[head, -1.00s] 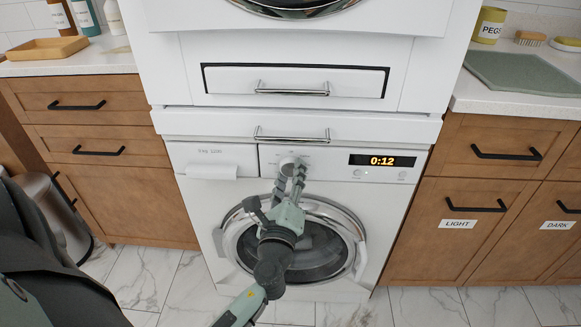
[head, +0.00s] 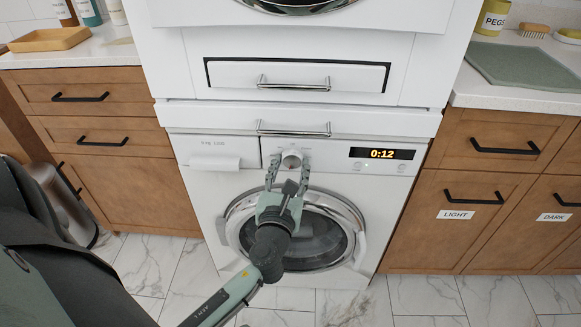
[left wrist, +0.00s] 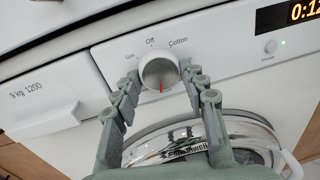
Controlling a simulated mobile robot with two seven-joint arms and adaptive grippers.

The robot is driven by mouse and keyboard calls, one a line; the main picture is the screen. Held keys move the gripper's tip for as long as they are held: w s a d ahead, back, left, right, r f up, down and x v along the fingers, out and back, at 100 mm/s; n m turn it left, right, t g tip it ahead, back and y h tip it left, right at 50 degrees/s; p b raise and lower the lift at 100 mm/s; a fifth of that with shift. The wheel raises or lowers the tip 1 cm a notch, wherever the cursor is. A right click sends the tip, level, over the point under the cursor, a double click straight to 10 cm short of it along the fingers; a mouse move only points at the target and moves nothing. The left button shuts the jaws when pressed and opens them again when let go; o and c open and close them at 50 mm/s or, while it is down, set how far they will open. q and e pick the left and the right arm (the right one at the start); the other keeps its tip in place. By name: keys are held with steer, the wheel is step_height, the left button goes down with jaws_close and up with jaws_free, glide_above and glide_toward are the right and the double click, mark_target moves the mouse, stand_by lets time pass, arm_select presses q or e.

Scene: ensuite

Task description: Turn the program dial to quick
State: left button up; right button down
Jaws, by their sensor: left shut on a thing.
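The program dial (head: 292,159) is a round, light knob on the white washing machine's (head: 222,195) front panel. In the left wrist view, the dial (left wrist: 159,70) has a red mark on its lower part, pointing down in the picture. "Off" and "Cotton" are printed above it, with a small blurred label to the left. I cannot read a "quick" label; the lower surround is partly hidden by my fingers. My left gripper (head: 289,168) is shut on the dial, one finger on each side; it also shows in the left wrist view (left wrist: 160,82). My right gripper is not in view.
A lit display (head: 382,154) reads 0:12 right of the dial. A detergent drawer (head: 214,162) is at left. The round door (head: 345,222) lies behind my gripper. A handled drawer front (head: 380,120) juts out above. Wooden cabinets (head: 100,180) stand on both sides.

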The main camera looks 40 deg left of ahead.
arm_select(q)
steer(key=m, duration=0.5)
steer(key=shift+r, duration=0.25)
steer(key=shift+a+m+g, duration=0.1)
steer(key=shift+m+g, duration=0.2)
steer(key=shift+g, duration=0.1)
steer(key=o, duration=1.2)
steer(key=shift+f, duration=0.1)
steer(key=shift+s, duration=0.1)
steer(key=shift+s+d, duration=0.3)
steer(key=v, duration=1.1)
